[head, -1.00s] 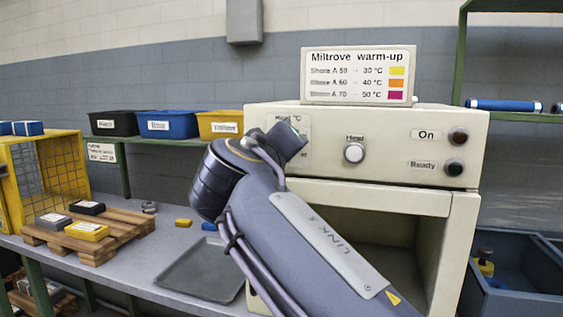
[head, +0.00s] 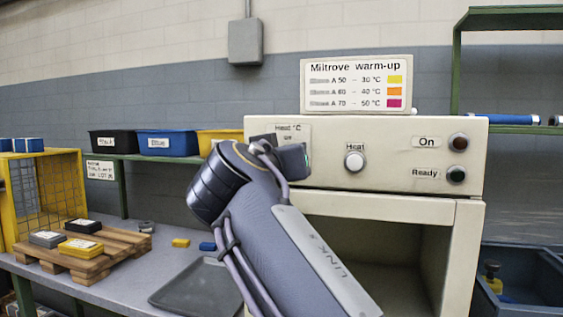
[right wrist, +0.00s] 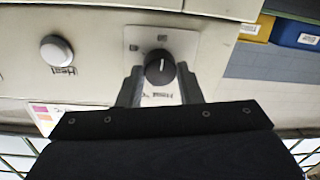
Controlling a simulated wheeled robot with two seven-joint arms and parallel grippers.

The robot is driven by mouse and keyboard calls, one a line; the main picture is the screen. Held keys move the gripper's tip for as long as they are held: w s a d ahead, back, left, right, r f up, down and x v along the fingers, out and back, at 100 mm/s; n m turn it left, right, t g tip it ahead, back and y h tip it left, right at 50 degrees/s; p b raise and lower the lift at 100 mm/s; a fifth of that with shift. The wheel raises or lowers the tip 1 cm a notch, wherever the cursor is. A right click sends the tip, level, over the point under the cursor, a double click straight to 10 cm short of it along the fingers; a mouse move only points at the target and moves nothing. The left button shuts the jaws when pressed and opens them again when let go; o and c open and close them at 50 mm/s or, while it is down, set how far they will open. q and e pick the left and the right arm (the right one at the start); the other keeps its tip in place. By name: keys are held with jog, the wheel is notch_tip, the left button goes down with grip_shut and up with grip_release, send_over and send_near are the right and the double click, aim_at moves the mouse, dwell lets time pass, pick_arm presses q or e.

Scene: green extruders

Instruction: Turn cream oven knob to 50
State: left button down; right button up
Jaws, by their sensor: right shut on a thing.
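The cream oven (head: 400,205) stands at the right of the head view, its open chamber below the control panel. My right arm covers most of the temperature dial plate (head: 292,130), and its knob is hidden there. In the right wrist view, which is turned upside down, the round black knob (right wrist: 155,72) with a white pointer line sits on its pale plate (right wrist: 205,45). My right gripper (right wrist: 160,85) is shut on this knob, a finger on either side. The small scale marks are too blurred to read. My left gripper is not in view.
A white Heat button (head: 354,161), red lamp (head: 459,142) and green lamp (head: 456,175) are on the panel. A warm-up sign (head: 355,83) on top lists 30, 40 and apparently 50 °C. A grey tray (head: 185,287) and a pallet (head: 95,262) lie left.

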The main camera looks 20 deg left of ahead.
jog(key=shift+f, duration=0.1)
dwell(0.3)
jog(key=o, duration=1)
jog(key=shift+c, duration=0.2)
jog(key=s+b, duration=0.1)
jog(key=s, duration=0.6)
jog(key=shift+s, duration=0.4)
jog(key=shift+d, duration=0.1)
